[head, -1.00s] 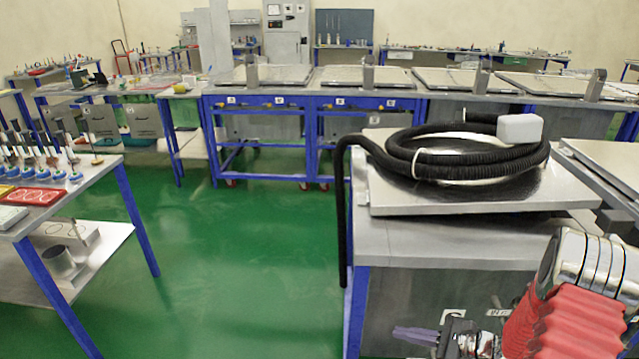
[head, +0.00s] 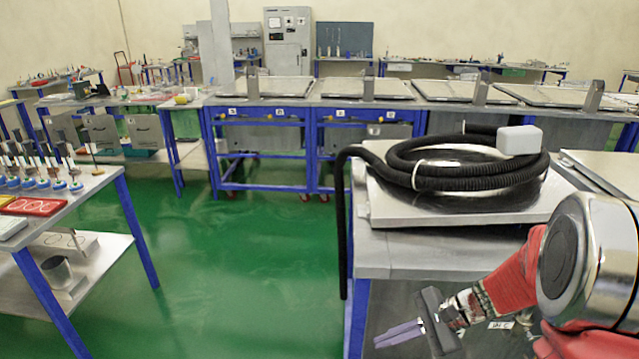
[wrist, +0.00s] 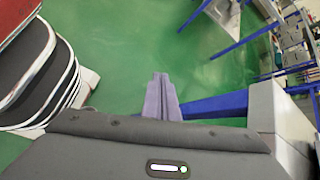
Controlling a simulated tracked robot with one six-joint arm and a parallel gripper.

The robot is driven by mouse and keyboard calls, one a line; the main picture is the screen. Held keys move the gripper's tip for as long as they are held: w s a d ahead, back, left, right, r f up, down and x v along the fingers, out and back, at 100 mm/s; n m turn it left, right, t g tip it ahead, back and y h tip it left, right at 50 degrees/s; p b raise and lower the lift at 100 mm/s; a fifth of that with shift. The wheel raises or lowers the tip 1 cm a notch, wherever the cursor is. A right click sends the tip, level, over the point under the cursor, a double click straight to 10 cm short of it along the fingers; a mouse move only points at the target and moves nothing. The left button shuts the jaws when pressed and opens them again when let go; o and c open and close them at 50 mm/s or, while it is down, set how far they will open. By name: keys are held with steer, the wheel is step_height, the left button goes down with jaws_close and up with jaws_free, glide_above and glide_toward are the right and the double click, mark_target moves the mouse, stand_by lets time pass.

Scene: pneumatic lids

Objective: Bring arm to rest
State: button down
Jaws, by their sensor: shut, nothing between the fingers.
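My gripper (head: 399,334) is at the lower right of the head view, in front of the near workbench's front side. Its grey-purple fingers point left, lie together and hold nothing. In the wrist view the closed fingers (wrist: 161,96) show at the middle, above the green floor. My arm's red-sleeved links reach in from the lower right corner of the head view. Part of the arm is cut off by the frame edge.
A coiled black hose (head: 470,178) lies on a metal lid on the near workbench (head: 420,258), its end hanging over the left edge. A blue-legged table (head: 95,185) with tools stands left. Green floor (head: 230,270) is clear between them. Blue-framed benches (head: 265,150) stand behind.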

steer(key=s+r+n+t+h, duration=0.4)
steer(key=s+r+n+h, duration=0.5)
steer(key=s+r+n, duration=0.4)
steer(key=shift+s+d+r+n+h, duration=0.3)
steer(key=shift+s+d+r+n, duration=0.1)
steer(key=shift+s+r, duration=1.4)
steer(key=shift+w+r, duration=0.2)
steer(key=shift+s, duration=0.15)
